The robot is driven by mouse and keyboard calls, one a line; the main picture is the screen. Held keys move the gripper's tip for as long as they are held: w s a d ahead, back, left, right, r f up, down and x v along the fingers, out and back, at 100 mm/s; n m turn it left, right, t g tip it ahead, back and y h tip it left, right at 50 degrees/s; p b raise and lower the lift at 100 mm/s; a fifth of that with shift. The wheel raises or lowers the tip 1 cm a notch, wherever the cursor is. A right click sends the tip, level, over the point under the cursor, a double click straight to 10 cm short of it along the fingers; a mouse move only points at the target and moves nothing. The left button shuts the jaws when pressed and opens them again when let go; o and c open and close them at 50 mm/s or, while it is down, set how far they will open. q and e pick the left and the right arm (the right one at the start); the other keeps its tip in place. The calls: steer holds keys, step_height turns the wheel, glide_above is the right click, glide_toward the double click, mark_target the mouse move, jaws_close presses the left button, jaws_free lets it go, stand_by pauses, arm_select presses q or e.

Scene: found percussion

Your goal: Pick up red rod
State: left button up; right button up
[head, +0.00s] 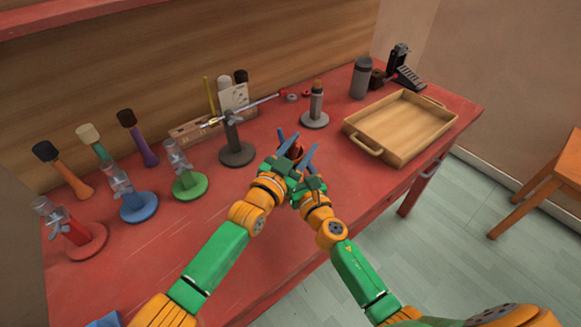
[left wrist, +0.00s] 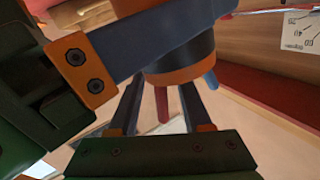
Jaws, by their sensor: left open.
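My left gripper (head: 288,143) is open, with blue-grey fingers, above the front of the red table. My right gripper (head: 311,160) is close beside it; its jaws overlap and I cannot tell whether they are parted. A small dark red thing (head: 297,152) shows between the two grippers, mostly hidden. In the left wrist view a short red rod (left wrist: 162,103) hangs below a dark round piece with an orange band (left wrist: 182,72), beside a blue rod-like tip (left wrist: 210,79). I cannot tell what holds it.
A stand (head: 236,150) bears a slanting thin metal rod with a reddish end. Another grey stand (head: 315,113) and a wooden tray (head: 352,129) are to the right. Coloured stands (head: 187,184) and upright mallets (head: 62,170) fill the left. The front table strip is fairly clear.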

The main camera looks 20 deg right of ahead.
arm_select(q)
steer(key=shift+w+d, duration=0.15)
steer(key=shift+w, duration=0.1)
steer(key=shift+c, duration=0.2)
jaws_close()
stand_by(1.1)
